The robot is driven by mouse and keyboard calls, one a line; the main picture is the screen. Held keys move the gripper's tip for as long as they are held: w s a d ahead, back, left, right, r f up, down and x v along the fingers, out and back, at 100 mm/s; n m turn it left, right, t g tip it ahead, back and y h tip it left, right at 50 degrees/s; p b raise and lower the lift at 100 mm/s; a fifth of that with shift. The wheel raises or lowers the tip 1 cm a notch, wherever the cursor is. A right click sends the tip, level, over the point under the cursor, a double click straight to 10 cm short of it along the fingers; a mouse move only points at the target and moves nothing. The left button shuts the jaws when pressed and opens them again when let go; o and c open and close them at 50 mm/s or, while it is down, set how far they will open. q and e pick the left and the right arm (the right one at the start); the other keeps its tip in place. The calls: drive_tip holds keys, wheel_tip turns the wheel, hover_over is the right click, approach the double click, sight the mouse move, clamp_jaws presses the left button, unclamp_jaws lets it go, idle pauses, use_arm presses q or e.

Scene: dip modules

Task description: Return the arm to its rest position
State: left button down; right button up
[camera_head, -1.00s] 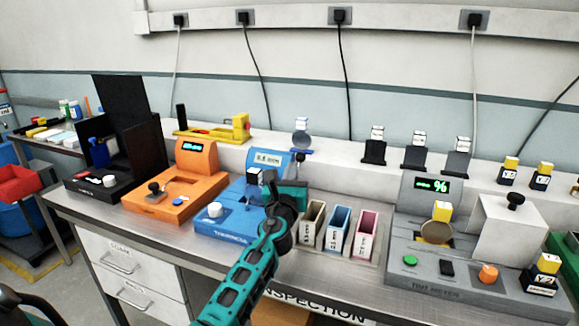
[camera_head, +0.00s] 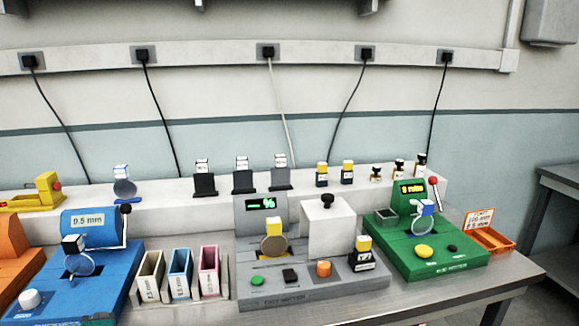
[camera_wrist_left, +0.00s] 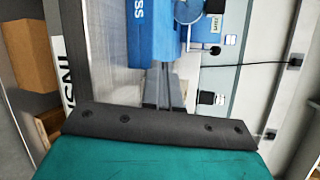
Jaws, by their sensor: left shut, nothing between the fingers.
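My left gripper (camera_wrist_left: 163,90) shows in the left wrist view. Its two thin grey fingers are together with nothing between them. They point toward a blue machine (camera_wrist_left: 154,35) at the top of that view; the gap to it is hard to judge. In the head view the blue machine (camera_head: 85,270) stands at the left with a 0.5 mm label and a clear round disc on it. The left arm is not clearly visible in the head view. My right gripper is in neither view.
A grey tester (camera_head: 290,292), a green machine (camera_head: 440,262) and three slotted bins (camera_head: 180,275) stand along the bench. An orange tray (camera_head: 492,240) is at the right end. Small modules line the back shelf (camera_head: 225,200). The wrist view shows a cardboard box (camera_wrist_left: 32,55) at left.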

use_arm(q)
drive_tip(key=s+d+f+n+g+h, duration=0.4)
drive_tip(key=s+d+n, duration=0.3)
drive_tip(key=s, duration=0.4)
drive_tip(key=s+d+f+n+g+h, duration=0.45)
drive_tip(key=s+d, duration=0.35)
drive_tip(key=s, duration=0.3)
drive_tip(key=w+d+f+t+h, duration=0.2)
drive_tip(key=w+d+f+t, duration=0.1)
drive_tip(key=w+f+t, duration=0.4)
drive_tip(key=shift+f, duration=0.75)
